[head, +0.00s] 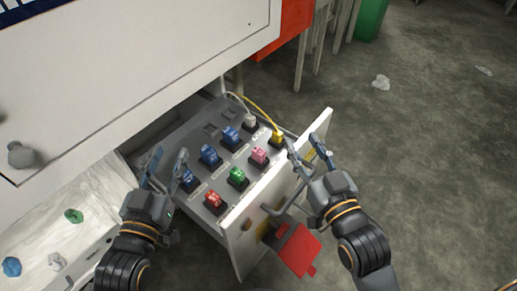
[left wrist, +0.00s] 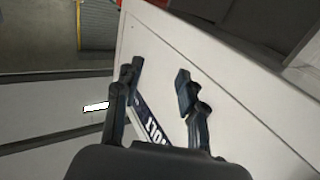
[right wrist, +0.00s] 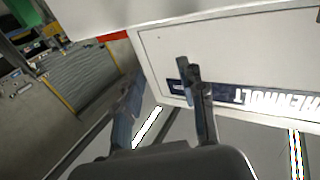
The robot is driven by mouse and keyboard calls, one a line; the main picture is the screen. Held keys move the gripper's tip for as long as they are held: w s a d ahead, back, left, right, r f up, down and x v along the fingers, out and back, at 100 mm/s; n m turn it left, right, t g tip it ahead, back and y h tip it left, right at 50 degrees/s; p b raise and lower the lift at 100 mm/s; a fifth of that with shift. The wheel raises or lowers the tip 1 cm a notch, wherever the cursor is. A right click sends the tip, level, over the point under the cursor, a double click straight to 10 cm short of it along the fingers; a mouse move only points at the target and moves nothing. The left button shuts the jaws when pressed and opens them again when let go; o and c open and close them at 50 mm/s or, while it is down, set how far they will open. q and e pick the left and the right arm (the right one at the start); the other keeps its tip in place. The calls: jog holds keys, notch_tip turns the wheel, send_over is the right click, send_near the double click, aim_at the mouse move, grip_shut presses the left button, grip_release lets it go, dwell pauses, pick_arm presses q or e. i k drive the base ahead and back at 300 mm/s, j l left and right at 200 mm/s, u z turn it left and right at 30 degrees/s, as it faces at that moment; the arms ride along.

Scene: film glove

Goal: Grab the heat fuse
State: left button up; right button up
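An open drawer (head: 247,232) holds several coloured fuses in dark sockets. They include blue fuses (head: 210,154), a red fuse (head: 213,198), a green fuse (head: 237,177), a pink fuse (head: 259,154), a yellow fuse (head: 277,136) and a pale grey fuse (head: 250,121). Labels are too small to read, so I cannot tell which is the heat fuse. My left gripper (head: 170,160) is open and empty at the panel's left side, near a blue fuse. My right gripper (head: 305,148) is open and empty by the drawer's right front corner, near the yellow fuse.
A white cabinet (head: 120,75) stands above the drawer. A pale tray (head: 60,225) with small coloured knobs lies at left. Open floor (head: 430,130) lies to the right.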

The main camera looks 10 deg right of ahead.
aim_at(212, 199)
jog(key=k+j+z, duration=0.1)
jog(key=j, duration=0.3)
jog(key=k+j+z, duration=0.1)
jog(key=k+j, duration=0.25)
jog(key=k+j+z, duration=0.1)
jog(key=k+j, duration=0.15)
jog(key=j, duration=0.15)
jog(key=i+l, duration=0.35)
